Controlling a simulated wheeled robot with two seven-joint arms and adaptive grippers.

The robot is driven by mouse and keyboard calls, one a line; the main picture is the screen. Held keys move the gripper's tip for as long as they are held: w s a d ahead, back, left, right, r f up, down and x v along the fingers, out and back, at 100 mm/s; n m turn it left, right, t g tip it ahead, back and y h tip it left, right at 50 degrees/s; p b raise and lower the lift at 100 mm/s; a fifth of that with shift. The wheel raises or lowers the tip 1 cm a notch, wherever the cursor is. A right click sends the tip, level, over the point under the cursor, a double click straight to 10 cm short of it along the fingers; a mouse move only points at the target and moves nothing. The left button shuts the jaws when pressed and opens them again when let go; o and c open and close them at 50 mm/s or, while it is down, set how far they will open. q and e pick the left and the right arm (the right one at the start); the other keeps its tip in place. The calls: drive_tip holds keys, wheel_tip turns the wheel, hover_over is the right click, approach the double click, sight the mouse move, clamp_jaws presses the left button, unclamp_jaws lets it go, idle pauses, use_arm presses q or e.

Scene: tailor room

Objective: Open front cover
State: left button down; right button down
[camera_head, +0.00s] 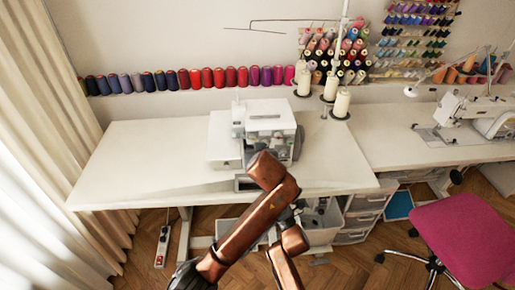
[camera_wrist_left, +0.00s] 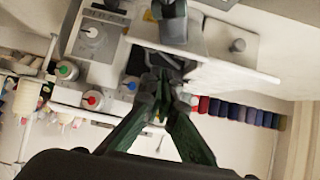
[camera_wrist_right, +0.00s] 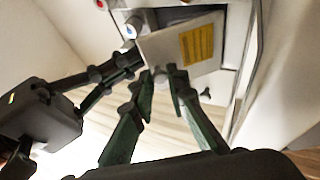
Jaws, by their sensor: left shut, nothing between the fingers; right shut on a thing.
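The white sewing machine (camera_head: 268,125) stands on the white table. Its lower front is partly hidden behind my arms in the head view. In the right wrist view a pale panel with a yellow label (camera_wrist_right: 197,43), which looks like the front cover, stands at an angle beside the machine body. My right gripper (camera_wrist_right: 160,78) is shut on the near edge of this panel; the exact contact is small. My left gripper (camera_wrist_left: 162,82) is shut and empty close to the machine. A pale panel (camera_wrist_left: 205,65) shows beside its fingertips. Both grippers are close together.
The white table (camera_head: 130,160) is clear left of the machine. Thread cones (camera_head: 341,102) stand behind it to the right. Another sewing machine (camera_head: 475,118) is on the right, with a magenta chair (camera_head: 465,235) in front. A drawer unit (camera_head: 362,212) stands below the table.

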use_arm(q)
drive_tip(key=shift+s+f, duration=0.65)
drive_tip(key=shift+s, duration=0.2)
use_arm(e)
drive_tip(key=shift+w+d+f, duration=0.1)
drive_tip(key=shift+d+f, duration=0.05)
drive_tip(key=shift+f, duration=0.2)
use_arm(q)
drive_tip(key=shift+s+f, duration=0.4)
drive_tip(key=shift+s+f+t, duration=0.2)
drive_tip(key=shift+s+t, duration=0.1)
use_arm(e)
drive_tip(key=shift+r, duration=0.15)
use_arm(q)
drive_tip(key=shift+f, duration=0.1)
use_arm(e)
drive_tip(key=shift+r, duration=0.1)
drive_tip(key=c, duration=1.9)
unclamp_jaws()
drive_tip(key=shift+r, duration=0.1)
use_arm(q)
drive_tip(key=shift+a+f, duration=0.1)
drive_tip(key=shift+f, duration=0.05)
drive_tip(key=shift+w, duration=0.1)
